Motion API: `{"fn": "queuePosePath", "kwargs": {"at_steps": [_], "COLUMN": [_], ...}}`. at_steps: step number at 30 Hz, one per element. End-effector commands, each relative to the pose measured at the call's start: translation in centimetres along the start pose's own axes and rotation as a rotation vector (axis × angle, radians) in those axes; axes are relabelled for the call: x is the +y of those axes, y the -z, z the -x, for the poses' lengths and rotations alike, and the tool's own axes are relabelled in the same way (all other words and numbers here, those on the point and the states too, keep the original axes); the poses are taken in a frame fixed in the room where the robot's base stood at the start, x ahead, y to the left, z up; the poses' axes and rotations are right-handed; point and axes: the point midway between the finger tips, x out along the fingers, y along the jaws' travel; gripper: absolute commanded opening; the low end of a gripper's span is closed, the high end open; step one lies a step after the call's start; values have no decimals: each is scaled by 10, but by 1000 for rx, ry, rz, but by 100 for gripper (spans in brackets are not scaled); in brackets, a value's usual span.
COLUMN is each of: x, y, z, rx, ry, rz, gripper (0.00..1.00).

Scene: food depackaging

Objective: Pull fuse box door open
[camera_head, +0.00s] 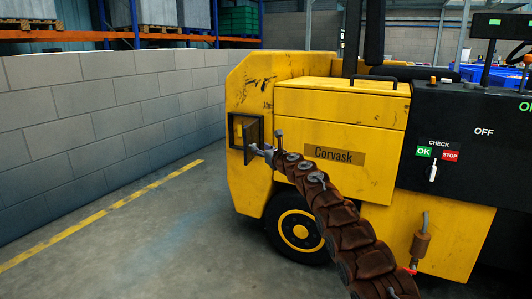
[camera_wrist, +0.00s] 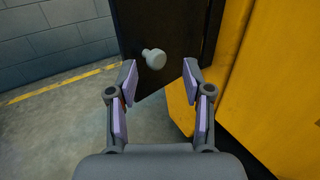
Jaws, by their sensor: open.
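The fuse box door (camera_head: 252,138) is a small dark panel on the left rear of the yellow vehicle (camera_head: 340,110). It stands swung partly out from its dark-framed opening (camera_head: 237,128). In the wrist view the dark door (camera_wrist: 172,28) fills the top middle, with a round grey knob (camera_wrist: 154,59) on its face. My gripper (camera_wrist: 158,75) is open, with its purple-padded fingers apart. The knob shows between and just beyond the fingertips; I cannot tell whether anything touches. In the head view my gripper (camera_head: 262,150) is small beside the door and partly hidden by my arm.
A grey block wall (camera_head: 100,110) runs along the left. The floor (camera_head: 150,240) between wall and vehicle is clear, with a yellow line (camera_head: 100,214). The vehicle's yellow side (camera_wrist: 275,70) is close on the right in the wrist view. A wheel (camera_head: 300,232) sits below.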

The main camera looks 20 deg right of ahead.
Motion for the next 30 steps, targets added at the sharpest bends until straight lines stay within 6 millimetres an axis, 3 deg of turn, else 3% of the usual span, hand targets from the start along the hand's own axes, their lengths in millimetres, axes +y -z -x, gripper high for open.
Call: {"fn": "queuePosePath", "kwargs": {"at_steps": [15,30], "x": [0,0], "y": [-1,0], "z": [28,32], "rx": [-1,0], "ry": [2,1], "rz": [2,1], "gripper": [50,50]}}
